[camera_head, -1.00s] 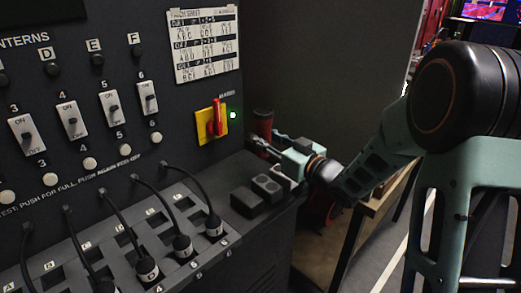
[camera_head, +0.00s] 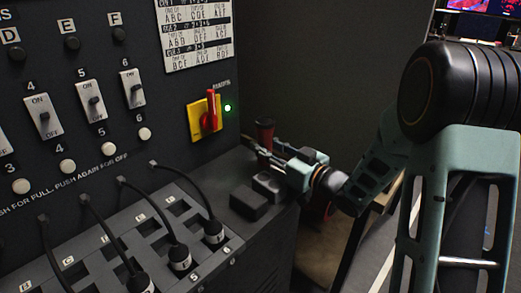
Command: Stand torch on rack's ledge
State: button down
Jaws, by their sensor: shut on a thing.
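My gripper (camera_head: 258,153) reaches in from the right, over the right end of the rack's ledge (camera_head: 222,181). Its fingers point left toward the panel. It is shut on what looks like the torch (camera_head: 264,130), a dark upright cylinder with a reddish top. The fingers hide the torch's lower part, so I cannot tell whether its base touches the ledge.
Two dark blocks (camera_head: 249,203) sit on the ledge just in front of my gripper. Cables with plugs (camera_head: 214,232) fill the sloped socket board to the left.

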jog(key=shift+f, duration=0.15)
jog(key=shift+f+b, duration=0.55)
jog(key=c, duration=1.5)
grip_release()
jog(key=shift+r+p, duration=0.9)
jog(key=shift+p, duration=0.05)
jog(key=v, duration=0.8)
jog(key=b+v, duration=0.1)
jog(key=v, duration=0.3)
jog(key=shift+f, duration=0.3)
